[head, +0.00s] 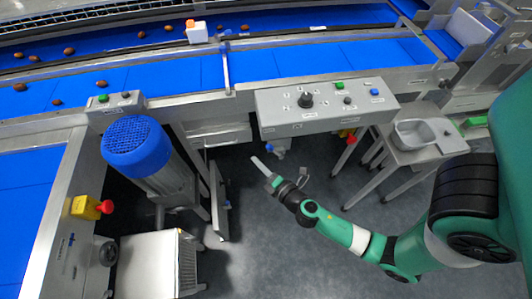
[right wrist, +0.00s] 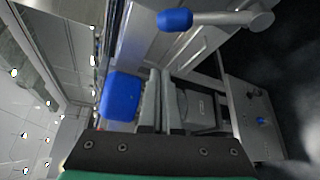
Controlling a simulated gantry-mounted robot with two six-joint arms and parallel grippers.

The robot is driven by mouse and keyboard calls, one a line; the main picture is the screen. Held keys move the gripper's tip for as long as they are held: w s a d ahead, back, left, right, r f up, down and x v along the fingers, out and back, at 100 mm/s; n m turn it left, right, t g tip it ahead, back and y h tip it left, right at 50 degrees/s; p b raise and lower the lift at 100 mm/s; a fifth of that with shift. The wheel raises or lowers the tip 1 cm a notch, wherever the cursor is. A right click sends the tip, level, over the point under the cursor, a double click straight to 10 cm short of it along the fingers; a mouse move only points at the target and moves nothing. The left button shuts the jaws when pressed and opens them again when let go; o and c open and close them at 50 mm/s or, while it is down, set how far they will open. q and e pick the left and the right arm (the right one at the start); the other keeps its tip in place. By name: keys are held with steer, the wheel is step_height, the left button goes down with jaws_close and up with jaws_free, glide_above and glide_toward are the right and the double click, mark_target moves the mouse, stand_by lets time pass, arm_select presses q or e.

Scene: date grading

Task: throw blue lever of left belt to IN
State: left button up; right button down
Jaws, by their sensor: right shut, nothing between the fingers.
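A lever with a blue knob (right wrist: 175,20) and a grey metal shaft shows at the top of the right wrist view, beyond my fingertips and apart from them. In the head view a small blue knob (head: 268,147) shows under the control panel's front edge, just above my right gripper. I cannot tell which belt it serves, and no IN mark is legible. My right gripper (head: 259,165) is shut and empty, its pale fingers pointing up and left below the panel. The fingers also show in the right wrist view (right wrist: 160,95). My left gripper is out of view.
The control panel (head: 325,106) with buttons and a black knob overhangs the area. A blue motor (head: 135,148) and a white box (head: 148,265) stand at left. A metal table with a tray (head: 397,133) stands at right. Grey floor lies open below my right arm.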

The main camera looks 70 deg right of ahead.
mark_target(272, 150)
steer(key=d+p, duration=0.1)
steer(key=s+d+r+p, duration=0.1)
steer(key=d, duration=0.1)
steer(key=shift+s+d, duration=0.2)
stand_by(0.3)
